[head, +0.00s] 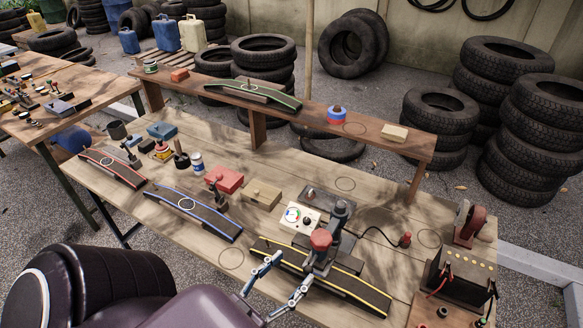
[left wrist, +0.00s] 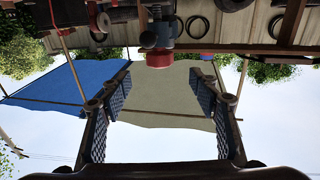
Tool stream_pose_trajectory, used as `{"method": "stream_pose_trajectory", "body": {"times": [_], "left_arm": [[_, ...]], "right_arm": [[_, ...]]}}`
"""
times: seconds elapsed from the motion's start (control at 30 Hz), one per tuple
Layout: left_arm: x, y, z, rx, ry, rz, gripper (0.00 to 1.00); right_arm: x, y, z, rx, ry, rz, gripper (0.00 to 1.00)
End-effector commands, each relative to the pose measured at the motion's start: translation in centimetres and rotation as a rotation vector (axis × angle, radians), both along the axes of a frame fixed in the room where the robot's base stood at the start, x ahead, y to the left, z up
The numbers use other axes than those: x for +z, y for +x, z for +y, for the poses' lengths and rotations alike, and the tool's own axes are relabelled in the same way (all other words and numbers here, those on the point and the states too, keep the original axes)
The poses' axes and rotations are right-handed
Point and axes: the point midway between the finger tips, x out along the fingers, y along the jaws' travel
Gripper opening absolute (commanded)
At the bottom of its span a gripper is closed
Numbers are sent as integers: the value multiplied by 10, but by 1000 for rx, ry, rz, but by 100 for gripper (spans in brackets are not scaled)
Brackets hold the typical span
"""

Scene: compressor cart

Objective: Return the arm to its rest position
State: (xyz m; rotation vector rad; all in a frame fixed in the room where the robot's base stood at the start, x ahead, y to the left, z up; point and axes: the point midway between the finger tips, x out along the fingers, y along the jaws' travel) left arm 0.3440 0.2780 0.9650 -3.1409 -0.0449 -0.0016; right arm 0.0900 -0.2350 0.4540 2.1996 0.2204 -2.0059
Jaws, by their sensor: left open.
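My left gripper (head: 294,268) comes in from the bottom of the head view. Its two blue-grey fingers are spread, with nothing between them. Their tips are just in front of a dark grey device with a red round cap (head: 320,239), by the yellow-edged ramp (head: 368,290). In the left wrist view the picture is upside down. The open fingers of the gripper (left wrist: 160,75) frame sky and cloth, and a red-ended grey device (left wrist: 159,58) is at the top, beyond the tips. I cannot tell whether the fingers touch anything. My right gripper is not in view.
The wooden table (head: 185,262) holds a blue-edged ramp (head: 196,214), a red box (head: 226,179), a white gauge box (head: 296,216) and a battery (head: 455,284). A raised shelf (head: 375,131) runs behind. Tyre stacks (head: 528,130) stand at the right.

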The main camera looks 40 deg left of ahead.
Motion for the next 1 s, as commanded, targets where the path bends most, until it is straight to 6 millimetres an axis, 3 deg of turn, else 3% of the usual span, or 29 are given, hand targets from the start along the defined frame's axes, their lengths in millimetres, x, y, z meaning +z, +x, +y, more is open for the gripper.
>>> {"method": "stream_pose_trajectory", "body": {"times": [0.47, 0.8, 1.0], "left_arm": [[-3, 6, 0, 8, -1, 25, 56], [-44, 39, -5, 56, -6, 333, 56], [-69, 38, -21, 44, -2, 579, 56]], "right_arm": [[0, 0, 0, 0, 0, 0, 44], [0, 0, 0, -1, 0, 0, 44], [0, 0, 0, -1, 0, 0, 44]]}}
